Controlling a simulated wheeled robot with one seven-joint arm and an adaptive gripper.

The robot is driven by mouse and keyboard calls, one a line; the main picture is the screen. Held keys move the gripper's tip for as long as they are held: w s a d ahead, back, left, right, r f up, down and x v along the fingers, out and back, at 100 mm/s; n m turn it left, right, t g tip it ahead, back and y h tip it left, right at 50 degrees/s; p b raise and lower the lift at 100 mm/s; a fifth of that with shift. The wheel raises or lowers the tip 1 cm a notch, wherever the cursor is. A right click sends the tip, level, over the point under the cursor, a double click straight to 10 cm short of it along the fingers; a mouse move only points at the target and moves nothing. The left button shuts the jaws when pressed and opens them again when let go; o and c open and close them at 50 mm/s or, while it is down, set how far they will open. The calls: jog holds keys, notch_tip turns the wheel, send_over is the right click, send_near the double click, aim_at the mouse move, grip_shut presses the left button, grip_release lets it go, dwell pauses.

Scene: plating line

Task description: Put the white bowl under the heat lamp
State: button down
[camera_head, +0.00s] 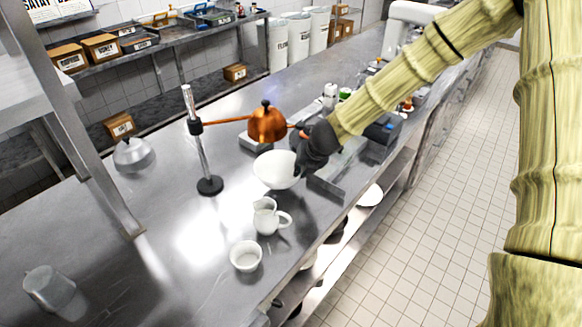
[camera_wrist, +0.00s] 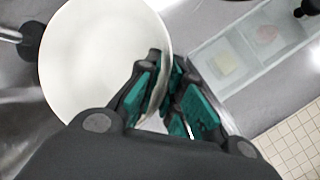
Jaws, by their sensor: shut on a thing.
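The white bowl (camera_head: 273,171) is upright at the steel counter, beside the heat lamp's stand. In the wrist view the bowl (camera_wrist: 95,65) fills the left half, with its right rim between my fingers. My gripper (camera_head: 305,165) is shut on that rim; its green finger pads (camera_wrist: 165,98) show in the wrist view. The heat lamp has a copper shade (camera_head: 267,124) on an arm from an upright post with a round black base (camera_head: 210,186). The shade is above and behind the bowl in the head view. I cannot tell whether the bowl touches the counter.
A white jug (camera_head: 268,217) and a small white bowl (camera_head: 246,256) stand in front of the bowl. A tray with food pieces (camera_wrist: 255,50) lies to the right. A metal dome (camera_head: 132,153) is at left. Bare counter lies left of the jug.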

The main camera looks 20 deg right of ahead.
aim_at(291, 172)
jog(key=w+a, duration=0.1)
jog(key=w+a+p, duration=0.1)
jog(key=w, duration=0.1)
jog(key=shift+w+a, duration=0.15)
jog(key=shift+f+p, duration=0.4)
jog(key=shift+f, duration=0.15)
jog(key=shift+f+p, duration=0.35)
jog(key=shift+f, duration=0.8)
jog(key=shift+f, duration=0.1)
jog(key=c, duration=1.5)
grip_release()
jog(key=shift+c, duration=0.2)
jog(key=b+v, duration=0.2)
jog(key=v, duration=1)
